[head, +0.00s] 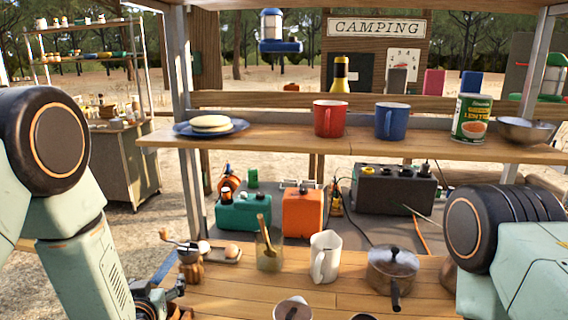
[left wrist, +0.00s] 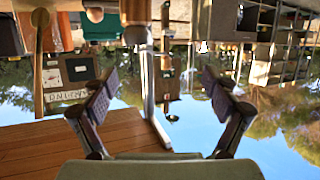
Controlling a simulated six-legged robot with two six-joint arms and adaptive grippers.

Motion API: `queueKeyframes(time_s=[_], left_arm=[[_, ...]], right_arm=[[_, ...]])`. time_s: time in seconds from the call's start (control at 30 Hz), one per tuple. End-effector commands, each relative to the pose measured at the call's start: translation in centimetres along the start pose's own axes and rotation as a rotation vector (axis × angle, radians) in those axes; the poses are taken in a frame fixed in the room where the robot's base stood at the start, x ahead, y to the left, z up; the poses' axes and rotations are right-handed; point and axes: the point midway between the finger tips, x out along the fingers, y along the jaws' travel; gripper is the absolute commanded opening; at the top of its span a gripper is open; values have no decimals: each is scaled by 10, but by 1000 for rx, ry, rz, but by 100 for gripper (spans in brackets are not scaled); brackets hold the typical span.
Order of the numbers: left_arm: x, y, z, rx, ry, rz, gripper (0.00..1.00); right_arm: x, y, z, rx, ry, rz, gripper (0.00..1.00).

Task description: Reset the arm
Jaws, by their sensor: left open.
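My left arm comes in from the left in the head view. My left gripper (head: 172,298) is low at the lower left, by the left end of the wooden counter, partly cut by the bottom edge. In the left wrist view, my left gripper (left wrist: 160,92) shows its two dark fingers wide apart with nothing between them. The picture there is upside down. My right arm shows at the right edge of the head view; its gripper is not seen.
A coffee grinder (head: 190,264) stands close to my left gripper. A glass jar (head: 268,250), a white pitcher (head: 325,256) and a lidded pot (head: 391,268) stand on the counter (head: 235,290). The shelf above holds a red mug (head: 331,118) and a blue mug (head: 392,121).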

Motion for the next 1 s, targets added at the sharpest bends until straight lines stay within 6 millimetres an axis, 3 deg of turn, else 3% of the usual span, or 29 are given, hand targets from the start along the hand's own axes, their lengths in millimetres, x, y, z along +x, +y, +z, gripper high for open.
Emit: queueKeyframes(time_s=[0.13,0.2,0.43,1.0], left_arm=[[-6,0,-17,0,0,0,87],[-4,0,-6,10,-3,33,87],[-6,6,6,47,-3,130,87],[-10,12,10,70,-1,190,87]], right_arm=[[-16,0,0,0,0,0,40],[-8,0,0,0,0,0,40],[0,0,0,0,-1,0,40],[3,0,0,0,0,0,40]])
